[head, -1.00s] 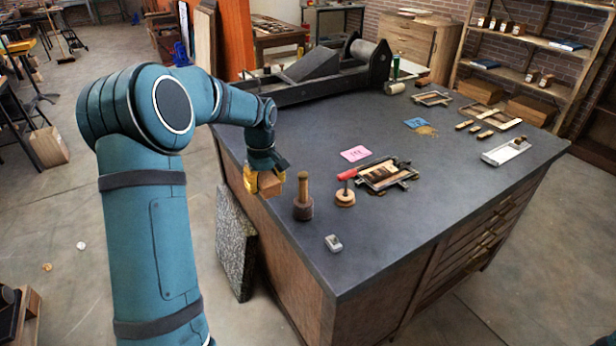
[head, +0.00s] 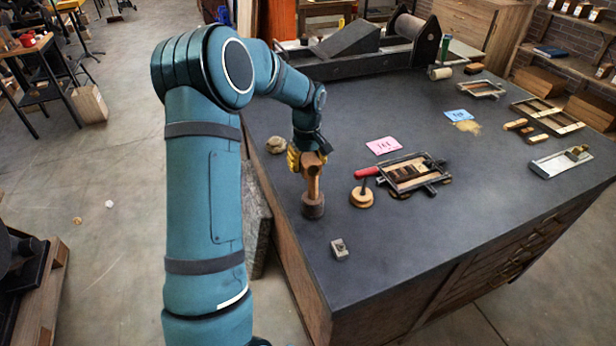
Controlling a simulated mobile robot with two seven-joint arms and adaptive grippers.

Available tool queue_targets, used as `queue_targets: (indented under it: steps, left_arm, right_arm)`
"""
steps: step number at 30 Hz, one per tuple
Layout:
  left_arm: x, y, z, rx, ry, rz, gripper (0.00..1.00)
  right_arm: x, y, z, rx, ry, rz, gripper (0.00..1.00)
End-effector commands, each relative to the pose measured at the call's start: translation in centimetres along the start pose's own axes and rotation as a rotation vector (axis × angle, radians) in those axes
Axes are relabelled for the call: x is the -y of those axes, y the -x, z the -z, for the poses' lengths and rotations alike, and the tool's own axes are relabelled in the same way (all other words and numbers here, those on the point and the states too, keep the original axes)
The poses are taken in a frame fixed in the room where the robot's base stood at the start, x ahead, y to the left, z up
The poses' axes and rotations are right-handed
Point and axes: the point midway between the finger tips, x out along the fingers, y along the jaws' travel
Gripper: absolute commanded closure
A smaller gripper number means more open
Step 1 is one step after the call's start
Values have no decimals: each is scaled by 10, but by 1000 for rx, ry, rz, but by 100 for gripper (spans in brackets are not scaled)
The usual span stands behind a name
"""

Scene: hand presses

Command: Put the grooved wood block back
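My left gripper (head: 308,154), with yellow fingers, is over the near left part of the dark press table (head: 400,245). It looks shut on a small brown wood block (head: 314,159), mostly covered by the fingers; no groove can be made out. The block overlaps the top of the handle of a dark-based wooden tool (head: 313,206) standing upright on the table; I cannot tell whether they touch. My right gripper is not in view.
Close by are a round wooden piece (head: 362,197), a red-handled tool (head: 367,172), a metal frame (head: 410,173), a pink card (head: 384,146), a beige lump (head: 276,145) and a small metal piece (head: 340,249). The front right tabletop is clear.

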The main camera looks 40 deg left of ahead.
Motion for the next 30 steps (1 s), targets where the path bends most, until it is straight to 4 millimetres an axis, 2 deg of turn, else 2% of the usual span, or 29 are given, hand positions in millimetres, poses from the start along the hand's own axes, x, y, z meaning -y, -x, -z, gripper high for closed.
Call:
queue_targets:
  steps: [10,23,24,25,26,30]
  left_arm:
    - [0,-46,0,1,-1,1,88]
    - [0,-53,0,-1,-1,-1,88]
    - [0,-52,0,0,-1,-1,31]
    - [0,-52,0,0,-1,-1,20]
    - [0,-52,0,0,-1,-1,15]
    - [0,-52,0,0,-1,-1,15]
  right_arm:
    - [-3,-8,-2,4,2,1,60]
    - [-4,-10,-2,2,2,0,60]
    - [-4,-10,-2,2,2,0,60]
    - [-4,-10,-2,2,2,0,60]
    - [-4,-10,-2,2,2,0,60]
    - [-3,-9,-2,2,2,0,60]
